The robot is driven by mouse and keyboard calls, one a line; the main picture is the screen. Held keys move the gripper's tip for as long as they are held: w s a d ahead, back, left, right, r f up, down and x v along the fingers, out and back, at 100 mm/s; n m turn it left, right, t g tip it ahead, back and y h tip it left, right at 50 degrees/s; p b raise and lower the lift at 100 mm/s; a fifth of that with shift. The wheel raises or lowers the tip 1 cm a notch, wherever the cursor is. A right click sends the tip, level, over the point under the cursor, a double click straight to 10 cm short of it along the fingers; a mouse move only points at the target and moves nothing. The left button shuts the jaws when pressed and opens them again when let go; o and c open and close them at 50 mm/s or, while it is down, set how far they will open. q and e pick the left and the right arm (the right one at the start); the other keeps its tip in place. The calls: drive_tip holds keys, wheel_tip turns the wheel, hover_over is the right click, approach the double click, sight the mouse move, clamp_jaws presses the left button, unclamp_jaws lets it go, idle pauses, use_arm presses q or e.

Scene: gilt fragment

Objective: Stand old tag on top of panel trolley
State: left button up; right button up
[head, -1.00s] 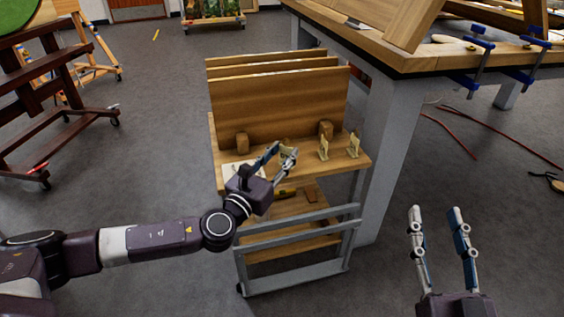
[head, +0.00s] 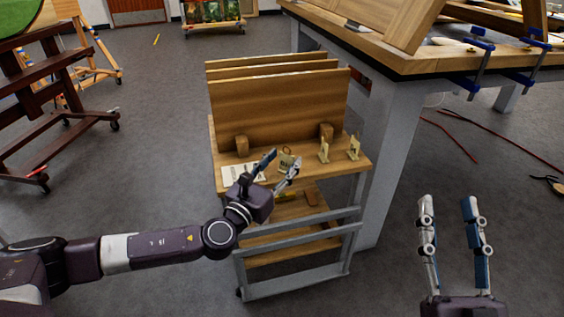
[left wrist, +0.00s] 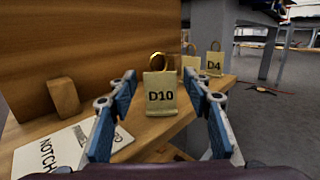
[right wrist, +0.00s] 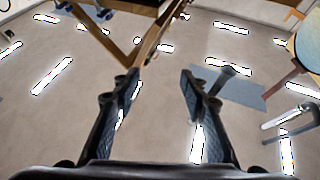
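The panel trolley (head: 224,180) has a wooden top with upright panels at its back. A small cream tag with a brass ring, marked D10 (left wrist: 161,98), stands upright on the top near the front edge; it also shows in the head view (head: 286,161). My left gripper (head: 281,166) is open, its fingers either side of the D10 tag and apart from it. Two similar tags stand to the right (head: 323,151) (head: 353,148); one reads D4 (left wrist: 213,64). Which one is called old is not marked. My right gripper (head: 448,202) is open and empty over the floor.
A printed sheet (head: 243,171) lies on the trolley top left of the tags. Wooden blocks (head: 241,145) stand against the panels. A large workbench (head: 380,58) with blue clamps is close on the right.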

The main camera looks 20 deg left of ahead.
idle(0.3)
use_arm(q)
drive_tip(key=shift+r, duration=0.2)
drive_tip(key=p+v, duration=0.2)
drive_tip(key=v, duration=1)
drive_tip(key=s+d+f+n+g+h, duration=0.2)
drive_tip(key=s+d+n+g, duration=0.15)
drive_tip(key=d+n, duration=1.15)
drive_tip(key=s+a+r+n+t, duration=0.1)
drive_tip(key=r+n, duration=0.3)
drive_tip(key=n, duration=0.6)
drive_tip(key=s+a+r+n+t+y, duration=0.1)
drive_tip(key=s+a+r+n+t, duration=0.1)
drive_tip(key=n, duration=0.8)
wheel_tip(320, 180, up, 2)
drive_tip(key=shift+a+r+n+t, duration=0.25)
drive_tip(key=shift+a+t, duration=0.2)
drive_tip(key=shift+a, duration=0.35)
use_arm(e)
wheel_tip(320, 180, down, 8)
drive_tip(key=w+g+h, duration=0.1)
drive_tip(key=w+g, duration=0.1)
drive_tip(key=g, duration=0.2)
drive_tip(key=shift+w+d+r+h, duration=0.15)
drive_tip(key=shift+d+r+h, duration=0.05)
drive_tip(key=shift+h, duration=0.1)
use_arm(q)
drive_tip(key=shift+f, duration=0.1)
use_arm(e)
drive_tip(key=shift+f, duration=0.1)
